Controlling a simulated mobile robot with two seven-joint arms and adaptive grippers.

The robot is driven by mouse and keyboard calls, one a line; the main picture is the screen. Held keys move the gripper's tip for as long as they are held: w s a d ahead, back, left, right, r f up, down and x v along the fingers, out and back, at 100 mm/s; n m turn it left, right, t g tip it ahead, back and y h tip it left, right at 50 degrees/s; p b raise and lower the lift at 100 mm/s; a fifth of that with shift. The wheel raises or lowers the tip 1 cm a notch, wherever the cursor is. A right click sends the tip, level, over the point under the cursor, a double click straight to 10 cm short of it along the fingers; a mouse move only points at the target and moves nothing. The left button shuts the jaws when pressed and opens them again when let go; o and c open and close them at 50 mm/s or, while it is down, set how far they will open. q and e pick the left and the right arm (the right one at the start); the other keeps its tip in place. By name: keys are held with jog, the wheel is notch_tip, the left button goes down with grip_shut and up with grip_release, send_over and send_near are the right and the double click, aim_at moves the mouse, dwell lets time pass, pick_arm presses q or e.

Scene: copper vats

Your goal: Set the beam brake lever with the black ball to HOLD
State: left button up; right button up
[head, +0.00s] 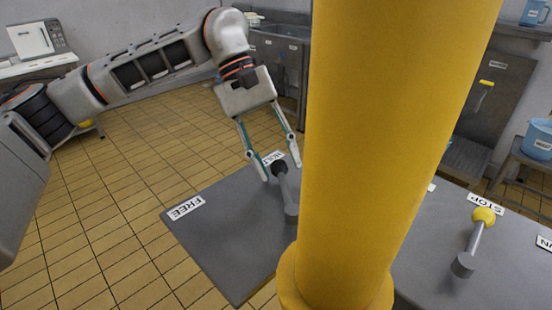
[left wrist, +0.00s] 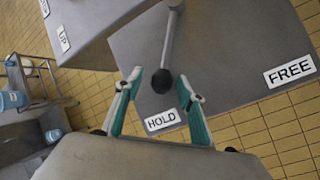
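The beam brake lever is a grey stick on a round pivot (head: 291,211) with a black ball (head: 279,168) on its end. It points at the white HOLD label (head: 271,158); the FREE label (head: 186,207) is to the left on the same grey top. In the left wrist view the black ball (left wrist: 162,81) points toward the HOLD label (left wrist: 162,120). My left gripper (head: 281,171) is open, with its fingers (left wrist: 159,77) on either side of the ball. A gap shows between the ball and the fingers. My right gripper is out of view.
A thick yellow pillar (head: 385,120) stands close on the right and hides part of the grey top (head: 225,240). Beyond it is another lever with a yellow ball (head: 484,216), near a STOP label (head: 485,203). The tiled floor (head: 130,190) at left is clear.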

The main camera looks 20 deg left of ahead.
pick_arm(q)
jog(key=v, duration=1.2)
jog(key=shift+s, duration=0.1)
dwell(0.4)
